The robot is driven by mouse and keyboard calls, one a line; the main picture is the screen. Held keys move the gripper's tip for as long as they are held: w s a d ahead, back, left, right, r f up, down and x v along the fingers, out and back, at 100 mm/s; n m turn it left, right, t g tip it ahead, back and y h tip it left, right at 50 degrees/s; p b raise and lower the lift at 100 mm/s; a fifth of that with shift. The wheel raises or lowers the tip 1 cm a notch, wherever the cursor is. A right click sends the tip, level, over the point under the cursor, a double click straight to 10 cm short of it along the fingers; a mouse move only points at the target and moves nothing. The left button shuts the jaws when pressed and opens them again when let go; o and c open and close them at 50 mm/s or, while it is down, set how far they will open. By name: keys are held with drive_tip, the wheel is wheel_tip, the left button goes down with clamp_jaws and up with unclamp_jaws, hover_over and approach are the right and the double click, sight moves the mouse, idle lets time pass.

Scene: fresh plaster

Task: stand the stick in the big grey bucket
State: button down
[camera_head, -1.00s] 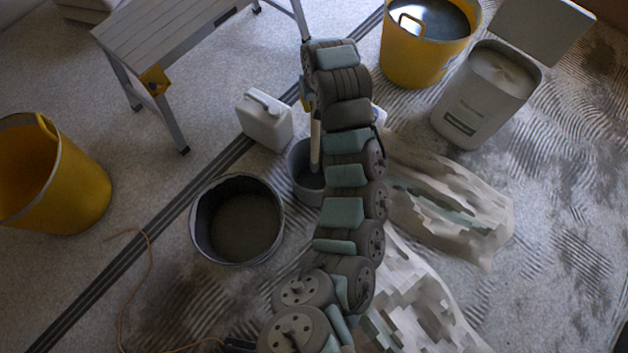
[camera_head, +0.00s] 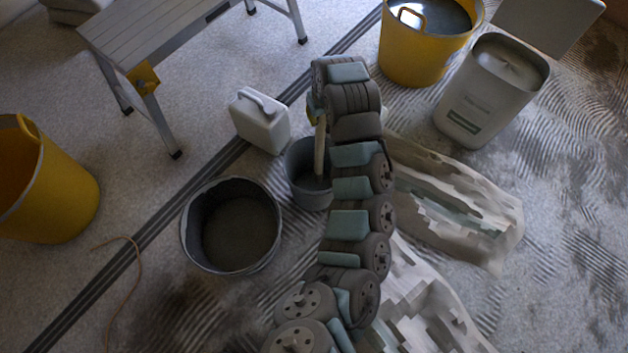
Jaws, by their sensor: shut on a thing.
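The big grey bucket (camera_head: 200,205) stands on the floor left of my arm, its bottom dark inside. The stick (camera_head: 320,152) is pale and roughly upright. Its lower part shows against the opening of a smaller grey bucket (camera_head: 300,188), right of the big one; I cannot tell how deep it reaches. My gripper (camera_head: 314,116) is at the stick's upper part, shut on it. My arm hides most of the gripper and the right side of the smaller bucket.
A white canister (camera_head: 262,128) stands behind the two grey buckets. A yellow bucket (camera_head: 50,200) is at the left, another (camera_head: 420,60) at the back right. A work platform (camera_head: 150,45) stands at the back left.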

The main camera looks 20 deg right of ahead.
drive_tip(key=shift+f+b, duration=0.35)
drive_tip(key=shift+f, duration=0.45)
drive_tip(key=c, duration=0.9)
unclamp_jaws()
drive_tip(key=shift+r, duration=0.15)
drive_tip(key=r, duration=0.2)
drive_tip(key=s+r, duration=0.1)
drive_tip(key=r, duration=0.4)
drive_tip(key=shift+s+d+r, duration=0.1)
drive_tip(key=shift+s, duration=0.15)
